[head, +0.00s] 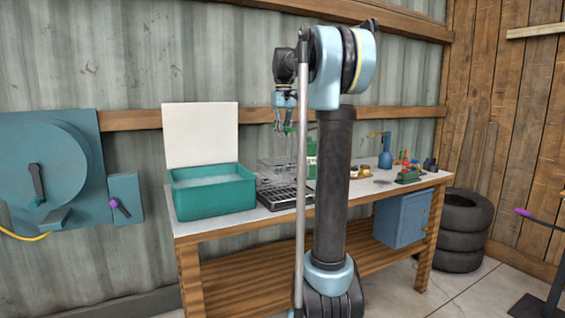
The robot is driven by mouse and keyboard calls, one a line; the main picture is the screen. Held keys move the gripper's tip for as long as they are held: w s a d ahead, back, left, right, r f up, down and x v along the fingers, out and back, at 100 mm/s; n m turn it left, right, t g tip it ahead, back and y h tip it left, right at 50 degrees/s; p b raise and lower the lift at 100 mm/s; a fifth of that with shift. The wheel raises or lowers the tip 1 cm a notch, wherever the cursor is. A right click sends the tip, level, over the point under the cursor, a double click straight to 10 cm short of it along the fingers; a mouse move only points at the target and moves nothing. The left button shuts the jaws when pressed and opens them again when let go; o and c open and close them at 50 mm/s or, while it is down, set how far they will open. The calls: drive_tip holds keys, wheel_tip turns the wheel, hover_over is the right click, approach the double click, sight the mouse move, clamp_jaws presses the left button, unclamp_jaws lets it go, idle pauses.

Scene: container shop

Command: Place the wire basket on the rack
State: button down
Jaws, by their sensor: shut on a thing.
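My gripper (284,129) is above the workbench, pointing down, small in the view and partly behind my arm's grey rod. It is shut on the wire basket (275,171), a thin grey wire frame below the fingers. The handle between them is too fine to make out. The basket is over or just behind the dark slatted rack (279,198), which lies on the bench right of the teal tub. I cannot tell whether the basket touches the rack. My arm hides the right side of both.
The teal tub (213,193) with pale liquid and a raised white panel (201,135) stand left of the rack.

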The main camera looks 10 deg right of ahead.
drive_tip(key=shift+f, duration=3.15)
drive_tip(key=c, duration=1.6)
unclamp_jaws()
drive_tip(key=shift+f, duration=0.15)
drive_tip(key=shift+o, duration=0.2)
wheel_tip(320, 180, up, 12)
drive_tip(key=shift+r, duration=0.15)
drive_tip(key=shift+s, duration=0.1)
